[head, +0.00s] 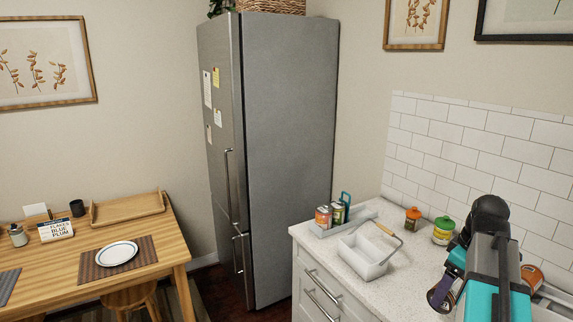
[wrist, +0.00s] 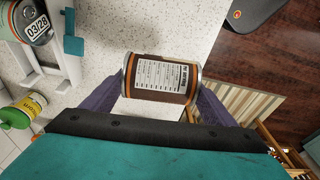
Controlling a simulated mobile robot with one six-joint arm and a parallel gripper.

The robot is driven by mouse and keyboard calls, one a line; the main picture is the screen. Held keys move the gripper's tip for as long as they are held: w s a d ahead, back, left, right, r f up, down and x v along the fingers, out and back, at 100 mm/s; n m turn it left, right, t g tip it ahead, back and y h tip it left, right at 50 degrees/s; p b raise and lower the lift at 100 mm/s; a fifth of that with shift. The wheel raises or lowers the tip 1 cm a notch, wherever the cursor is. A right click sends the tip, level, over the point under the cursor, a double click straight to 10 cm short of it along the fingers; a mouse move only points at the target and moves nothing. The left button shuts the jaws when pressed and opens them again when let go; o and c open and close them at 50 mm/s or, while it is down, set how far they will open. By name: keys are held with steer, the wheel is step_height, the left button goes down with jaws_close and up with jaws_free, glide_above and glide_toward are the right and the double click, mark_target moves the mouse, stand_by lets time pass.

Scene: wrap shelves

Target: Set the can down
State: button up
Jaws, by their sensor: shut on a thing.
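My gripper (wrist: 160,92) has purple fingers, shut on a can (wrist: 160,80) with an orange-brown band and a white printed label. The can lies crosswise in the wrist view, with a finger at each end of it. Speckled white countertop (wrist: 120,25) shows behind it. I cannot tell how far the can is above the surface. In the head view my gripper (head: 441,294) is low at the right, over or near the counter (head: 400,285); the can is mostly hidden there.
On the counter stand a grey caddy (head: 331,228) with cans, a white handled basket (head: 365,262), an orange-lidded jar (head: 412,221) and a green-lidded jar (head: 443,231). Another can (head: 531,276) is behind my arm. A fridge (head: 285,130) stands behind; a wooden table (head: 170,240) is at left.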

steer(key=w+a+f+m, duration=0.1)
steer(key=w+a+m, duration=0.1)
steer(key=a, duration=0.7)
steer(key=w+a+f+m, duration=0.2)
steer(key=w+a, duration=0.2)
steer(key=a, duration=0.6)
steer(key=w+a+f+m+h, duration=0.1)
steer(key=w+a+f+m, duration=0.1)
steer(key=a, duration=0.7)
steer(key=shift+w+a, duration=0.3)
steer(key=shift+w, duration=0.2)
steer(key=shift+a, duration=0.1)
